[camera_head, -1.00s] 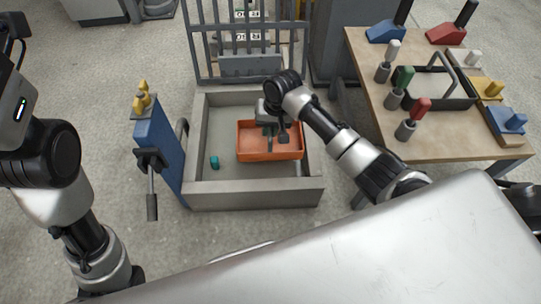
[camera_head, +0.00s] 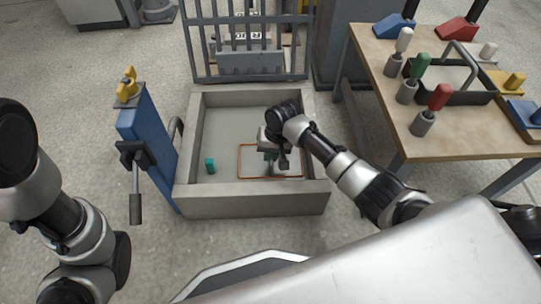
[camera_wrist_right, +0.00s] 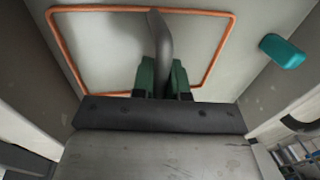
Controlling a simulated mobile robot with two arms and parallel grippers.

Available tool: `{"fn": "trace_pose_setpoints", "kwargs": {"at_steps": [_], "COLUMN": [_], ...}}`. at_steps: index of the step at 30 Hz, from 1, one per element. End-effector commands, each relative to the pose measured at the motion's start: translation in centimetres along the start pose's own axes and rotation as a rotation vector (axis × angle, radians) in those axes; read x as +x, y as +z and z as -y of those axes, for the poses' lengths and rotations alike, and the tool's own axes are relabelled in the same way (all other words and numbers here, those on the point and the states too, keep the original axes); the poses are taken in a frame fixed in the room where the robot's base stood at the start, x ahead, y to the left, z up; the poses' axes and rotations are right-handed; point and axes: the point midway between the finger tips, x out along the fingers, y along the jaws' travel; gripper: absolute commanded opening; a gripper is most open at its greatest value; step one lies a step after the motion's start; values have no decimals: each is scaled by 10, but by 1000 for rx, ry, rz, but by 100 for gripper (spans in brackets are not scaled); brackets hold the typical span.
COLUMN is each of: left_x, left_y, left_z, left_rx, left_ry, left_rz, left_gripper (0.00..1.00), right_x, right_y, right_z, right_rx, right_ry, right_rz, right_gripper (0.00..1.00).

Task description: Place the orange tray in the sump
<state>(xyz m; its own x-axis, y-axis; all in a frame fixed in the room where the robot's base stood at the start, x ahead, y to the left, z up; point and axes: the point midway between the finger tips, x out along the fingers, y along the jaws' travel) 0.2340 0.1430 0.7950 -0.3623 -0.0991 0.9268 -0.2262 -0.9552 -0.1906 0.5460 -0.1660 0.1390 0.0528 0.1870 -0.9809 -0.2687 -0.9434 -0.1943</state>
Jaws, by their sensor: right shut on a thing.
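The sump is a grey square basin (camera_head: 185,150) with thick walls on the floor in front of me. The orange tray shows only as a thin orange rim (camera_head: 262,178) inside it, toward the right; a flat grey surface fills the outline and hides its walls and bottom. The rim also shows in the right wrist view (camera_wrist_right: 140,9). My right gripper (camera_head: 272,158) is low over the tray. In the wrist view its green fingers (camera_wrist_right: 162,75) are shut on the tray's grey curved handle (camera_wrist_right: 160,38). My left arm shows at the left, its gripper out of view.
A small teal object (camera_head: 210,166) is in the sump left of the tray. A barred gate (camera_head: 250,45) stands behind the sump, a blue panel with a lever (camera_head: 148,150) at its left. A wooden table (camera_head: 440,148) with tools and a caddy stands at the right.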

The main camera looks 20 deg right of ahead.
Motion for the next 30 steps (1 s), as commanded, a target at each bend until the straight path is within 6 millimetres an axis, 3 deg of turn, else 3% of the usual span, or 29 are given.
{"fn": "trace_pose_setpoints", "kwargs": {"at_steps": [7,8,12,23,30], "left_x": [3,2,2,2,35], "left_y": [1,0,0,1,12], "left_z": [0,0,0,0,7], "left_rx": [0,0,0,0,0], "left_ry": [1,1,1,1,1], "left_rz": [-1,-1,-1,-1,-1], "left_gripper": [0,0,0,0,0], "right_x": [0,1,1,-3,-46], "right_y": [0,0,0,0,-1], "right_z": [0,0,0,0,2], "right_rx": [0,0,0,0,1], "right_ry": [-1,-1,0,0,0], "right_rz": [0,0,0,-2,-2], "right_gripper": [0,17,38,40,40]}}
